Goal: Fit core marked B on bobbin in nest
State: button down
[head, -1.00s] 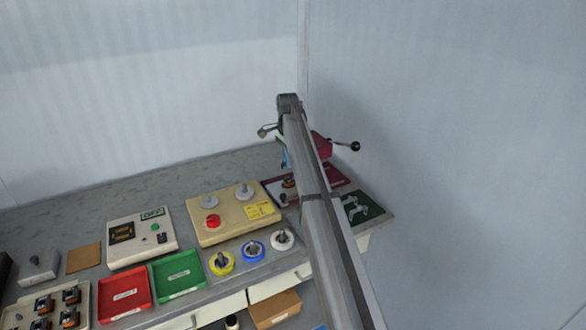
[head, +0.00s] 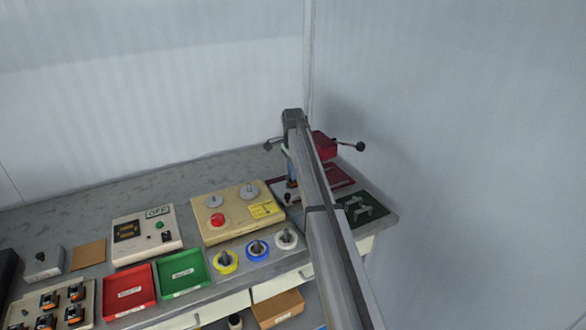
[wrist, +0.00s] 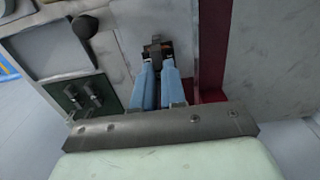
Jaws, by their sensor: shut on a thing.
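My gripper (head: 291,177) is low over the nest area in front of the red press. In the wrist view its blue fingers (wrist: 158,66) are shut on a dark grey core (wrist: 153,47). The core is at the bobbin (wrist: 167,46), which shows dark with orange-copper edges on a pale plate. Whether the core is fully seated on it is hidden, and no letter on the core is readable. Loose grey cores (head: 358,207) lie on a dark green mat at the right; part of that mat shows in the wrist view (wrist: 72,101).
The red press (head: 323,147) with a black-knobbed lever (head: 360,147) stands behind my gripper, close to the wall. A beige panel (head: 236,212), ringed spools (head: 256,249), and red (head: 128,294) and green (head: 182,273) trays lie left. The back bench is clear.

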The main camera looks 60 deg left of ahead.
jog(key=shift+f, duration=0.45)
dwell(0.5)
jog(key=c, duration=1.1)
grip_release()
jog(key=shift+r, duration=0.1)
notch_tip(320, 180, up, 14)
